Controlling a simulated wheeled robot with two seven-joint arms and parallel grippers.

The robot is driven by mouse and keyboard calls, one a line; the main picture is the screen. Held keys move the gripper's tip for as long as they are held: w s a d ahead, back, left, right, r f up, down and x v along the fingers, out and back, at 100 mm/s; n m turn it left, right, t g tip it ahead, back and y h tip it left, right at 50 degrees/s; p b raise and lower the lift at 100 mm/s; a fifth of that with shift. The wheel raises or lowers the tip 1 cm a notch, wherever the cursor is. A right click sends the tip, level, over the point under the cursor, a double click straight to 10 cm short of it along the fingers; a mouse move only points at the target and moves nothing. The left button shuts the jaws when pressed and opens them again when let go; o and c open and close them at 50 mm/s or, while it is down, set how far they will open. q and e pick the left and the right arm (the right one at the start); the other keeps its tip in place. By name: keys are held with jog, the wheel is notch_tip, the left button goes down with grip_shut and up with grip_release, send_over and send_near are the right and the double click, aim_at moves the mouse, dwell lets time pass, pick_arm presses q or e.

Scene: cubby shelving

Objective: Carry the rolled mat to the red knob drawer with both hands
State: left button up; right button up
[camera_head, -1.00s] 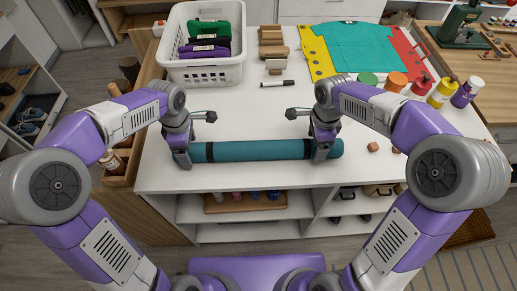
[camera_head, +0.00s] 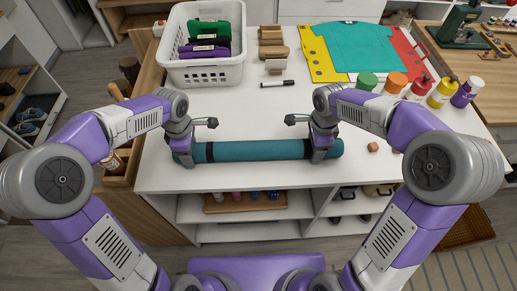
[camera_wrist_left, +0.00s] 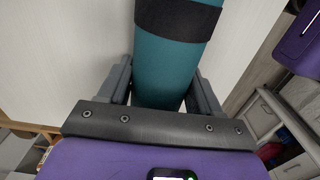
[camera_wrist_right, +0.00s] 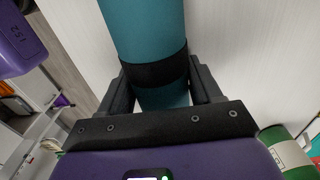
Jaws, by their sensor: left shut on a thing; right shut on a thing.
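The rolled mat (camera_head: 260,150) is a long teal roll with dark bands, lying level along the front edge of the white table. My left gripper (camera_head: 184,157) is shut around its left end. The mat runs between the left fingers in the left wrist view (camera_wrist_left: 172,70). My right gripper (camera_head: 321,153) is shut around it near its right end, by a dark band. It also shows between the right fingers in the right wrist view (camera_wrist_right: 145,35). I cannot tell if the mat touches the table. I cannot make out a red knob drawer.
A black marker (camera_head: 277,84) and wooden blocks (camera_head: 272,50) lie mid-table.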

pick_arm(q)
jog(key=shift+c, duration=1.2)
pick_arm(e)
jog(key=shift+c, duration=1.2)
pick_arm(q)
jog(key=shift+r, duration=0.1)
pick_arm(e)
jog(key=shift+r, duration=0.1)
